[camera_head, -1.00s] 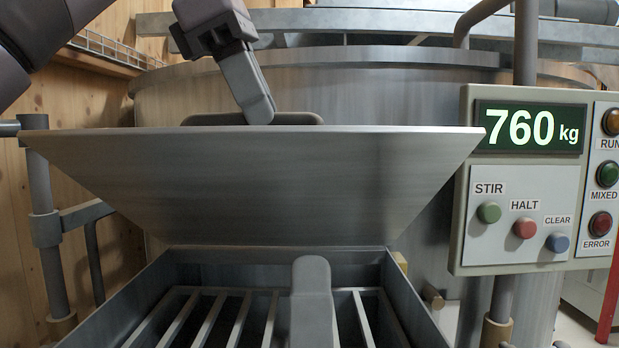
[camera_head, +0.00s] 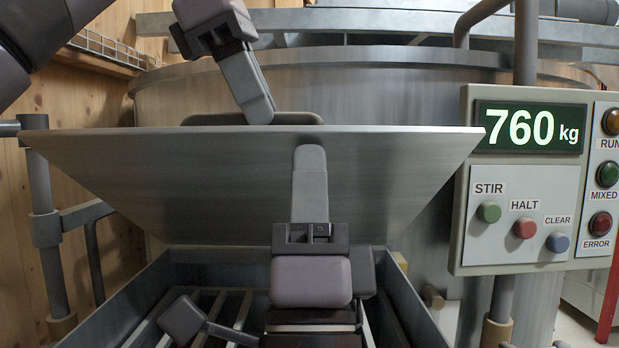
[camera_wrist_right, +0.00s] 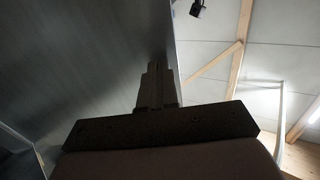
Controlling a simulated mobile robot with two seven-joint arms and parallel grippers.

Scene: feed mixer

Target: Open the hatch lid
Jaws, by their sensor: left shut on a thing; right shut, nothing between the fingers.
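The hatch lid (camera_head: 220,190) is a wide grey metal panel, raised and tilted back above the open hatch box in the head view. My left gripper (camera_head: 262,118) is at the lid's top edge, shut on the lid's handle (camera_head: 205,119), which shows partly behind that edge. My right gripper (camera_head: 310,150) points up in front of the lid's inner face, shut with nothing between its fingers. I cannot tell whether it touches the lid. In the right wrist view the shut fingers (camera_wrist_right: 155,85) stand close beside the dark lid face (camera_wrist_right: 85,60).
The hatch box (camera_head: 140,300) below has grate bars (camera_head: 240,310). A control panel (camera_head: 520,210) reading 760 kg stands close on the right. The large mixer tank (camera_head: 400,85) is behind the lid. A post (camera_head: 42,220) and wooden wall are at left.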

